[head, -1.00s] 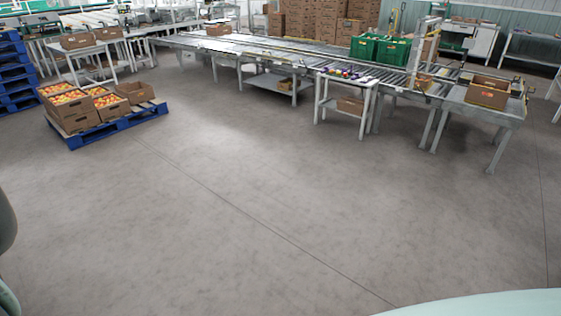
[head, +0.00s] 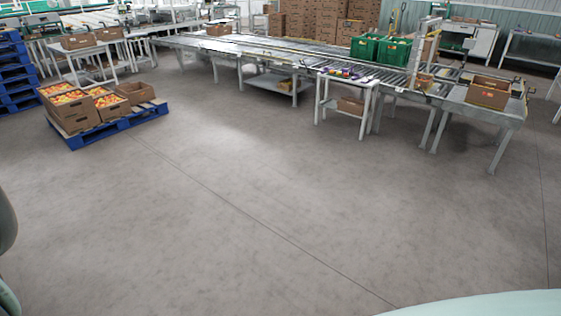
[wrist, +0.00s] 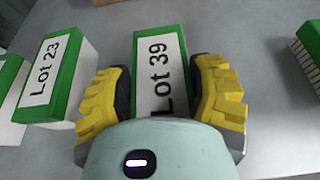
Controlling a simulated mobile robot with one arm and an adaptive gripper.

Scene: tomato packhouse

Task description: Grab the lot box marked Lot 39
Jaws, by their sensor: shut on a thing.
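The lot box marked Lot 39 (wrist: 160,68) is a green-and-white box with a white label, in the middle of the wrist view. My gripper (wrist: 160,98) has its two yellow fingers on either side of it and is shut on it. The near end of the box is hidden behind the gripper body. The box marked Lot 23 (wrist: 52,75) stands to its left on the same grey surface, apart from the left finger. The head view does not show my gripper or clearly show these boxes.
Part of another green-topped box (wrist: 313,45) is at the right edge of the wrist view. In the head view, a roller conveyor (head: 300,52) runs across the back and a blue pallet (head: 118,125) holds tomato cartons at left. The floor between is clear.

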